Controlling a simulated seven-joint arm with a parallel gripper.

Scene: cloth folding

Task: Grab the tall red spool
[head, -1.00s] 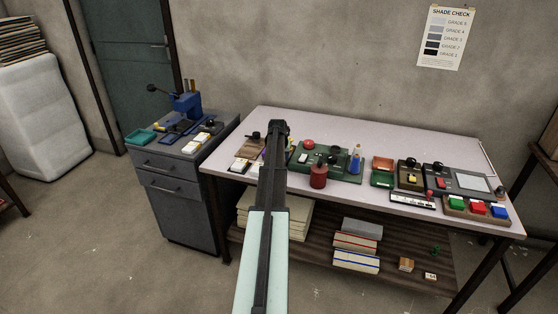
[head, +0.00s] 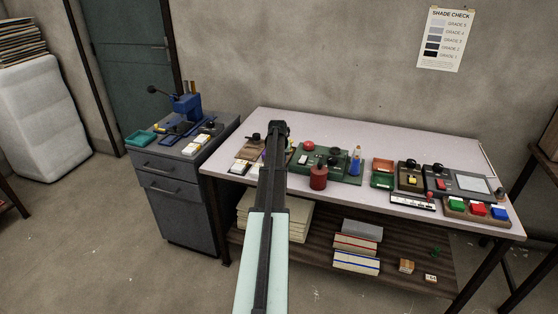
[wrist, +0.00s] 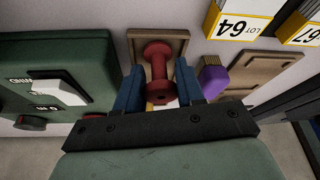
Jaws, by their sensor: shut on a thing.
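A red spool (wrist: 158,62) with wide round ends and a narrower middle shows in the wrist view, above a small wooden tray (wrist: 172,40). My gripper (wrist: 158,80) has its two blue fingers on either side of the spool and is shut on it. Whether the spool still touches the tray is unclear. In the head view my dark arm (head: 272,180) reaches over the left part of the table and hides the fingers and spool.
In the wrist view a purple piece (wrist: 213,80) lies close to the right finger, and a green board (wrist: 70,60) is at left. In the head view a red canister (head: 318,178) stands right of my arm.

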